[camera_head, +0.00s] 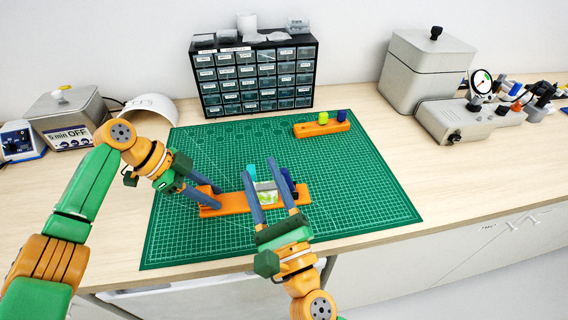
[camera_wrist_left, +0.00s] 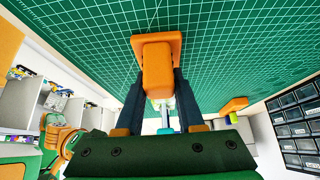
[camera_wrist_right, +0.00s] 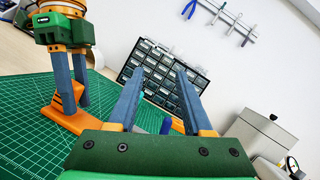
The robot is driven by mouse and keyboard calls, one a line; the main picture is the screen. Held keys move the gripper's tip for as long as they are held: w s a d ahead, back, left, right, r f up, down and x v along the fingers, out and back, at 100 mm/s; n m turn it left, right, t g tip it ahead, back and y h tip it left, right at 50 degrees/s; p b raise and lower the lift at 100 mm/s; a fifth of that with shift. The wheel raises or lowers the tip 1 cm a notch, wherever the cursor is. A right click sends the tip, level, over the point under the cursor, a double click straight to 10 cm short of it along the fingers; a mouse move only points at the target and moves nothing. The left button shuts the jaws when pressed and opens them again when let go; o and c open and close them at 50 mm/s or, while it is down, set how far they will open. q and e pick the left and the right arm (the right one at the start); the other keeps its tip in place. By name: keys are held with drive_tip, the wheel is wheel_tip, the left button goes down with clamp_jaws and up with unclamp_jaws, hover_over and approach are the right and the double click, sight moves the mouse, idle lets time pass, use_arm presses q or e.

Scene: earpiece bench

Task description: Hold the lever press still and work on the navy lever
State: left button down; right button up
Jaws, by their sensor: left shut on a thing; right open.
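The lever press is an orange base (camera_head: 236,204) lying on the green mat, with a grey-and-white middle part, a teal piece (camera_head: 251,171) and the navy lever (camera_head: 288,182) near its right end. My left gripper (camera_head: 217,199) is shut on the base's left end; the left wrist view shows the orange end (camera_wrist_left: 157,72) between its fingers. My right gripper (camera_head: 260,162) is open, its fingers above the press and partly covering it. In the head view the lever shows just right of its right finger. In the right wrist view the lever (camera_wrist_right: 165,127) shows low, partly hidden.
A second orange block (camera_head: 318,130) with a yellow and a navy knob lies at the back of the mat (camera_head: 370,195). A drawer cabinet (camera_head: 255,80) stands behind it. Grey machines (camera_head: 428,70) stand at the right. The mat's right side is clear.

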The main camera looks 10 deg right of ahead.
sight(288, 180)
drive_tip(key=s+d+f+m+g+h, duration=0.1)
drive_tip(key=f, duration=0.1)
drive_tip(key=d+f+m+g+h, duration=0.1)
drive_tip(key=d+f+m+h, duration=0.1)
drive_tip(key=s+d+f+m+g+h, duration=0.1)
drive_tip(key=d+f+m, duration=0.1)
drive_tip(key=shift+s+f+h, duration=0.3)
drive_tip(key=shift+h, duration=0.1)
drive_tip(key=shift+w+d+f, duration=0.15)
drive_tip(key=shift+w+d, duration=0.05)
drive_tip(key=shift+w, duration=0.1)
drive_tip(key=w, duration=1.1)
drive_tip(key=shift+w, duration=0.15)
clamp_jaws()
